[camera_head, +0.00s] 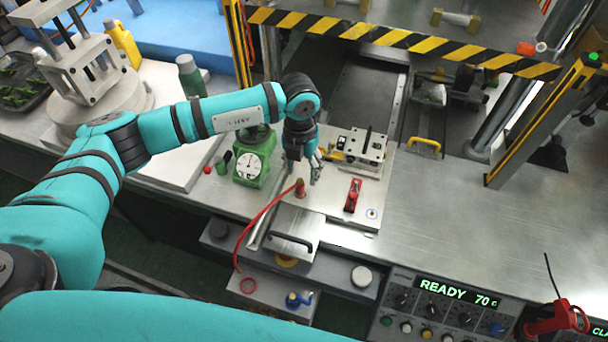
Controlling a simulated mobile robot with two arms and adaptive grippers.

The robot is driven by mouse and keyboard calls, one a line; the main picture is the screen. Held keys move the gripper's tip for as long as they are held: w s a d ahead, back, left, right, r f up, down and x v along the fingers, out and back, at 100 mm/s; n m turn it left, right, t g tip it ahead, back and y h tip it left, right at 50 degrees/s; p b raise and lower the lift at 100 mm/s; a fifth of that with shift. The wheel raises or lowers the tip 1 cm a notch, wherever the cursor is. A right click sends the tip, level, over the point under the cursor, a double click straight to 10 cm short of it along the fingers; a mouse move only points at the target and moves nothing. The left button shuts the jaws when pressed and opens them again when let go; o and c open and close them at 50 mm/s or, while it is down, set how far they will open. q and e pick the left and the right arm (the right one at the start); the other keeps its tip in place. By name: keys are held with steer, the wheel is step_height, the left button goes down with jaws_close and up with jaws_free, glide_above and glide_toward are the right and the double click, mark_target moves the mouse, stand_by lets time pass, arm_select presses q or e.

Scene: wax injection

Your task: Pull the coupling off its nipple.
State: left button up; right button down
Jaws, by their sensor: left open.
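A red hose (262,214) runs up to a small reddish coupling (300,188), which stands upright on a metal plate. The nipple is hidden beneath the coupling. My left gripper (304,172) points down just behind and above the coupling, with its fingers apart and nothing seen between them. I cannot tell whether a finger touches the coupling. My right gripper is not in view.
A green dial gauge (251,160) stands left of the gripper. A red clamp (353,194) and a metal block device (362,151) are to the right. A handled metal lid (292,233) lies in front. The bench farther right (440,200) is clear.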

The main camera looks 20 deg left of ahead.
mark_target(300, 188)
arm_select(q)
steer(key=shift+w+a+r, duration=0.15)
steer(key=shift+a, duration=0.2)
step_height(300, 188, down, 8)
steer(key=b, duration=0.5)
steer(key=shift+f+b, duration=0.55)
steer(key=shift+b, duration=0.2)
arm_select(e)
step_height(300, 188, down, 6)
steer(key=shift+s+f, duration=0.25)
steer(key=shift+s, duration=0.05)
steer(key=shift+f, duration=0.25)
arm_select(q)
jaws_close()
stand_by(0.4)
